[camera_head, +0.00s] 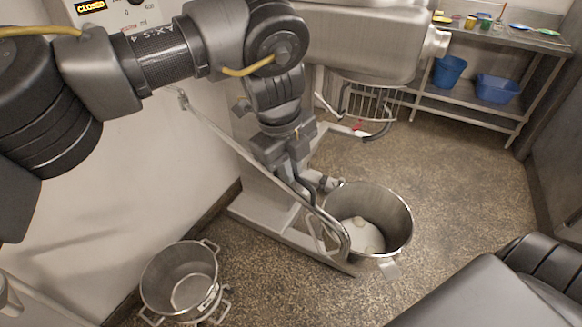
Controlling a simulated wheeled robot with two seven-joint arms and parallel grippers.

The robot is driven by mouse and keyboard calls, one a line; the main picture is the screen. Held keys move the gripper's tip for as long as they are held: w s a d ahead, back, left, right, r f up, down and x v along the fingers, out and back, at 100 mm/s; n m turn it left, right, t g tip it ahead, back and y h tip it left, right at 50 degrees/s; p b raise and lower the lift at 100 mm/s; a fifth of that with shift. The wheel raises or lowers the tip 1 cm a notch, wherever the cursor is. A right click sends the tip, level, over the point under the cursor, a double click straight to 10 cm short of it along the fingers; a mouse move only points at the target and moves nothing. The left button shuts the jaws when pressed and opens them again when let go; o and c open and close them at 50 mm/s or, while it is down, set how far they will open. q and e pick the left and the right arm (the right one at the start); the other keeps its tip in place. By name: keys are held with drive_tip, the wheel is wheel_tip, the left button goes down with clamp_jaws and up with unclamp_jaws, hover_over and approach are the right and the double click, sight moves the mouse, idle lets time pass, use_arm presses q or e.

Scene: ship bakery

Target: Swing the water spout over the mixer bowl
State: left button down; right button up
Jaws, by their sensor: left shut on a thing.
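The water spout (232,143) is a thin metal pipe that runs from a wall fitting at upper left down to a bent end by the bowl. The mixer bowl (399,212) is a wide steel bowl with pale lumps inside. The spout's curved end shows in front of the bowl's left rim; I cannot tell whether it is over the opening. My left gripper (303,183) points down, shut on the spout left of the bowl, and its wrist hides part of the pipe. My right gripper is not in view.
The mixer head (365,42) stands above and behind the bowl, with a dark curved hook and wire guard (365,104) below. A steel pot (160,267) stands on the floor at lower left. A shelf with blue tubs (497,89) is at the back right. The floor at right is open.

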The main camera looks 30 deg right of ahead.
use_arm(q)
drive_tip(key=c, duration=1.5)
unclamp_jaws()
drive_tip(key=shift+a, duration=0.15)
drive_tip(key=shift+r, duration=0.25)
drive_tip(key=r, duration=0.3)
drive_tip(key=a+r, duration=0.1)
drive_tip(key=r, duration=0.3)
drive_tip(key=a+r, duration=0.1)
drive_tip(key=r, duration=0.2)
drive_tip(key=shift+s+r, duration=0.15)
drive_tip(key=shift+s, duration=0.1)
